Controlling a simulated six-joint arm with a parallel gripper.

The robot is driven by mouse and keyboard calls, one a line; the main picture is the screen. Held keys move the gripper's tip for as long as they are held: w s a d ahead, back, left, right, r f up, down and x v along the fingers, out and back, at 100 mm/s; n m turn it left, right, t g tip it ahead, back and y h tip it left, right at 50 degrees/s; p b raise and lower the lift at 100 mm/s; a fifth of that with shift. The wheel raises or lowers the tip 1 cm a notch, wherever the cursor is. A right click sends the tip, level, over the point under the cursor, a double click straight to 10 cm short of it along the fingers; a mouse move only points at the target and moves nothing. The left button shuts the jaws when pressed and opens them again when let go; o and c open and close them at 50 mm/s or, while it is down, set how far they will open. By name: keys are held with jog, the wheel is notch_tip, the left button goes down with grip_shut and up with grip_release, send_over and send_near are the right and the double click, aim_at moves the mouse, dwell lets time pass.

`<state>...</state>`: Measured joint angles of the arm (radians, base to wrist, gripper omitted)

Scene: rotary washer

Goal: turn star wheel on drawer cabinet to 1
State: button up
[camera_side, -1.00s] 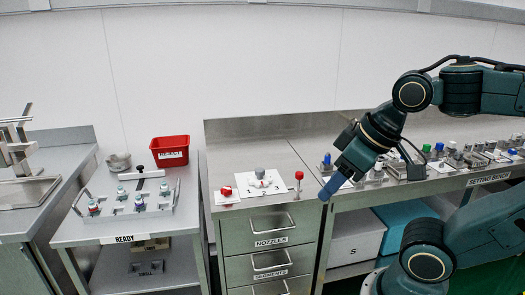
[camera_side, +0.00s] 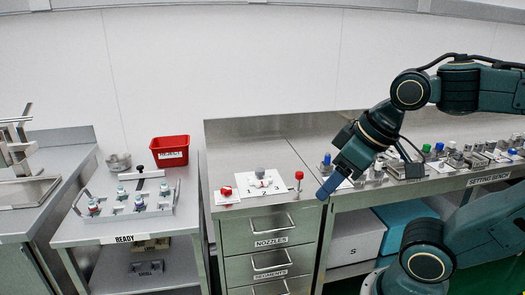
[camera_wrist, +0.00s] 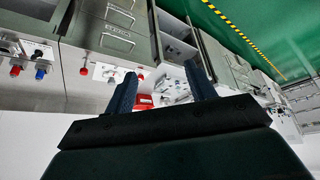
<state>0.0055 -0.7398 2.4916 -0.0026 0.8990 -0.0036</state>
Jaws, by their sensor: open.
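The star wheel (camera_side: 260,173) is a small grey knob on a white plate (camera_side: 285,186) marked 1, 2, 3, on top of the drawer cabinet (camera_side: 268,222). A small red mark shows at its foot near the 2; its exact setting is too small to tell. The plate with the wheel also shows, small and upside down, in the wrist view (camera_wrist: 108,74). My gripper (camera_side: 328,188) is right of the cabinet's red-topped post, apart from the wheel. In the wrist view its two dark blue fingers (camera_wrist: 162,88) are spread with nothing between them held.
A red knob (camera_side: 226,190) on its own plate is left of the wheel, and a red-topped post (camera_side: 298,178) is right of it. A red reject bin (camera_side: 170,151) and a ready tray (camera_side: 126,211) stand further left. The setting bench (camera_side: 440,181) holds several small fixtures.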

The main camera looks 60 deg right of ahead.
jog(key=w+d+r, duration=0.3)
jog(key=w+d, duration=0.1)
jog(key=w, duration=0.6)
jog(key=g, duration=0.1)
send_over(260, 169)
jog(key=s, duration=0.6)
notch_tip(260, 169, down, 12)
jog(key=shift+r, duration=0.1)
jog(key=shift+a, duration=0.1)
jog(key=x, duration=1.3)
jog(key=shift+w+f, duration=0.15)
jog(key=shift+f, duration=0.2)
jog(key=shift+c, duration=0.4)
